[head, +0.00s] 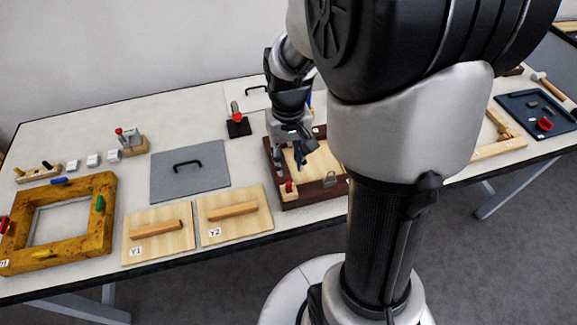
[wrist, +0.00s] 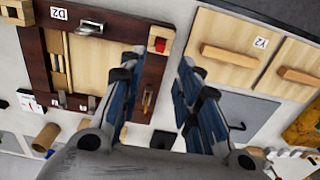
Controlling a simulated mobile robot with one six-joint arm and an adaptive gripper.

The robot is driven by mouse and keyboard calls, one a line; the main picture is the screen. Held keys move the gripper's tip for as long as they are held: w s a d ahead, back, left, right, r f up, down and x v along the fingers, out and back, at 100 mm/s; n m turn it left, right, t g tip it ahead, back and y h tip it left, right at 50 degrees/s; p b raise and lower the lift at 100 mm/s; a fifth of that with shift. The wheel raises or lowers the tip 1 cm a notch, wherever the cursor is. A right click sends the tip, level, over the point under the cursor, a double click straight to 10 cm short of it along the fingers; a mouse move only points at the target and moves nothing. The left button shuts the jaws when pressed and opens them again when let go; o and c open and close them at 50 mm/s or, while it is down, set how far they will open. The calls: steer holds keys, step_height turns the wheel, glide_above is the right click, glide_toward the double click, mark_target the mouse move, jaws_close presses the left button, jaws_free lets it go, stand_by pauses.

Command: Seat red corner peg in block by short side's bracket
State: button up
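The dark brown frame (head: 309,198) lies on the table with light wood panels inside; it also shows in the wrist view (wrist: 37,60). At its near left corner in the head view, a small light wood block (head: 289,194) bears the red peg (head: 289,186). The wrist view shows the red peg (wrist: 160,45) at the block (wrist: 161,35); how deep it sits I cannot tell. A metal bracket (head: 329,180) is on the frame's near side, also in the wrist view (wrist: 90,28). My gripper (head: 301,158) is open and empty above the frame; its fingers (wrist: 161,65) are apart.
Panels Y1 (head: 157,244) and Y2 (head: 234,225) lie to the left, with a grey handled plate (head: 189,181) behind. A yellow frame (head: 100,203) is far left, a dark blue tray (head: 515,105) right. My body hides part of the table.

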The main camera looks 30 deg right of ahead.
steer(key=s+a+r+n+t, duration=0.3)
steer(key=s+a+r, duration=0.7)
steer(key=s+r, duration=0.4)
steer(key=shift+a+r+t, duration=0.15)
steer(key=shift+a+t, duration=0.25)
steer(key=shift+t, duration=0.4)
steer(key=shift+w, duration=0.1)
